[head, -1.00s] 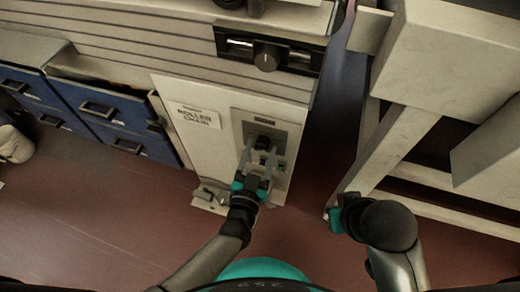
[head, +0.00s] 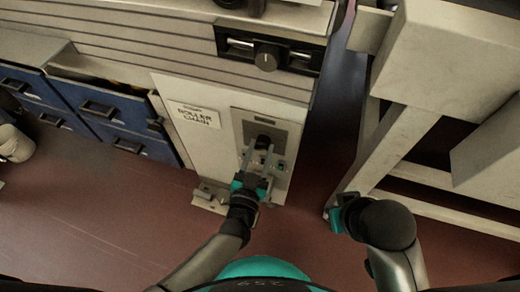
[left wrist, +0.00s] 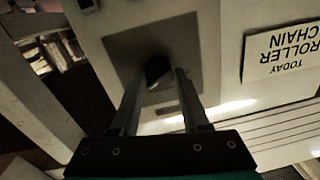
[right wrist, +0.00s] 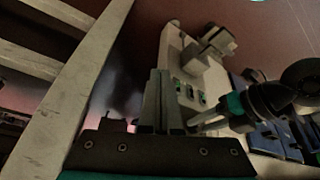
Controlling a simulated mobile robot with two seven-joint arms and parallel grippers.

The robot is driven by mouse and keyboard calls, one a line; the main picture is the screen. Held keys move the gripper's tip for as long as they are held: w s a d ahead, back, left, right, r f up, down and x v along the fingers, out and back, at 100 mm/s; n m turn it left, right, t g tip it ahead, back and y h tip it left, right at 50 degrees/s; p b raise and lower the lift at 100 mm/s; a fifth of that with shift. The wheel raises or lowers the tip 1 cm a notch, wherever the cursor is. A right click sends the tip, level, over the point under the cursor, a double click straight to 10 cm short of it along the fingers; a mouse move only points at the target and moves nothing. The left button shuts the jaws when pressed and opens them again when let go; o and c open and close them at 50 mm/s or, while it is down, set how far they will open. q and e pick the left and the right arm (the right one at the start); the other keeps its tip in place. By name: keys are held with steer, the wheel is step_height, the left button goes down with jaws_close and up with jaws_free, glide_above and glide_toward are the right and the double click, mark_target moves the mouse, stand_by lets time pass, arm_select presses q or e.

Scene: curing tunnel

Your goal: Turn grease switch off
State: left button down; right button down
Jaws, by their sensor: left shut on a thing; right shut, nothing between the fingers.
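A black rotary knob (head: 263,141) sits on a grey plate (head: 287,129) on the pale machine front; I take it for the grease switch, but no label on it can be read. The knob also shows in the left wrist view (left wrist: 157,69). My left gripper (head: 262,153) is shut on this knob, its two fingers on either side. The fingers hide part of the knob, so its exact setting is unclear. My right gripper (right wrist: 158,76) is shut and empty, low beside the pale frame, well right of the knob.
Small buttons (right wrist: 190,91) sit below the knob. A "ROLLER CHAIN" sign (head: 194,115) is left of the plate. A pale frame (head: 400,140) stands on the right; blue drawers (head: 100,105) are on the left.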

arm_select(q)
steer(key=n, duration=0.9)
steer(key=shift+r+n+g+p, duration=0.1)
steer(key=shift+n+g+p, duration=0.2)
steer(key=shift+n, duration=0.1)
steer(key=n+b, duration=0.1)
steer(key=n, duration=0.5)
steer(key=shift+w+a+n+h, duration=0.1)
steer(key=shift+n+h, duration=0.3)
steer(key=n+b, duration=0.4)
steer(key=n, duration=0.4)
steer(key=shift+h, duration=0.3)
steer(key=shift+n, duration=0.5)
arm_select(e)
steer(key=w+a+r+t+y, duration=0.1)
steer(key=w+a+t+y, duration=0.2)
steer(key=w+a+t, duration=0.2)
steer(key=shift+w+a+n+t+y, duration=0.35)
steer(key=shift+a+t, duration=0.55)
steer(key=shift+a, duration=0.55)
